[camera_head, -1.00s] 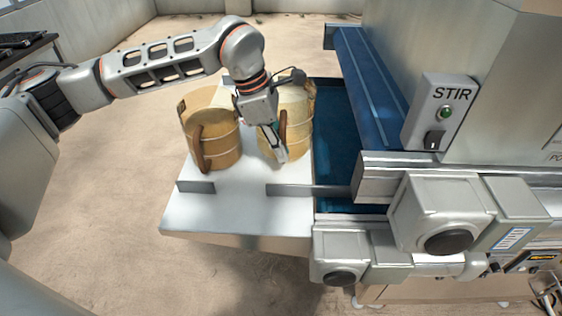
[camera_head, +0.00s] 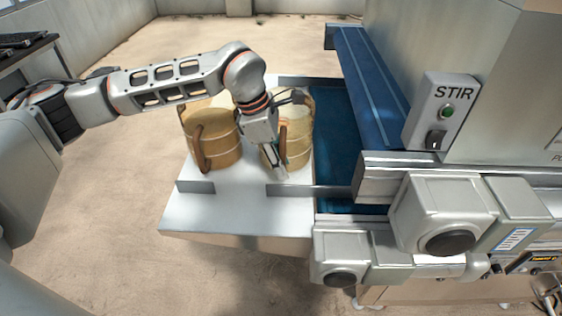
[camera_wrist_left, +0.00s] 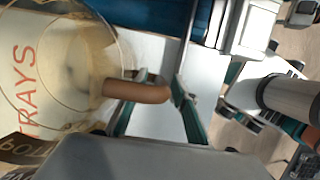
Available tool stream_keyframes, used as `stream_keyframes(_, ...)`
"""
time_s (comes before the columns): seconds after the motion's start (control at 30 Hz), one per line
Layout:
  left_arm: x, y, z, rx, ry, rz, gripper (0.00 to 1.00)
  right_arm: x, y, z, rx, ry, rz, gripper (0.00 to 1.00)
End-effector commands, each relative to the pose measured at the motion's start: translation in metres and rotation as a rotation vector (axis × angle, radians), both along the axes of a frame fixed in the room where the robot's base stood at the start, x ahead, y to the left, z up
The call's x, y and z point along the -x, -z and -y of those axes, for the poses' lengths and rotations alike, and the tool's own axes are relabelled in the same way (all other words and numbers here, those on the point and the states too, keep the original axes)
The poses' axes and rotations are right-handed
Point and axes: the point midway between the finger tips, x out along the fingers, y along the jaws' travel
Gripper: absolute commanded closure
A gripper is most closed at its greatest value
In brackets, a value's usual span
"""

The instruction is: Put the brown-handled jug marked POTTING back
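Red TRAYS lettering shows beside or through this jug. A brown label (camera_wrist_left: 22,148) partly reads POT; I cannot tell which jug carries it. My right gripper is out of view.
Low grey upright strips (camera_head: 195,187) stand on the white table (camera_head: 235,212), whose front is clear. A blue trough (camera_head: 335,140) and the machine with a STIR switch box (camera_head: 441,112) border it on the right. Bare floor lies to the left.

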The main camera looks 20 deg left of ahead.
Motion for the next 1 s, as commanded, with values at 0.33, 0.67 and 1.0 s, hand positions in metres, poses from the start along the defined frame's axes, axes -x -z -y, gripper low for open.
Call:
stream_keyframes(0.33, 0.000, -0.013, -0.003, 0.001, 0.000, 0.005, 0.72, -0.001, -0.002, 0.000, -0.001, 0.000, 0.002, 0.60)
stream_keyframes(0.67, 0.006, -0.075, -0.021, -0.001, -0.001, 0.006, 0.72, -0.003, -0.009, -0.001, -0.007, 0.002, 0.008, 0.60)
stream_keyframes(1.0, 0.012, -0.114, -0.034, 0.000, 0.000, 0.000, 0.72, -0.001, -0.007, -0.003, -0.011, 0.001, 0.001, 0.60)
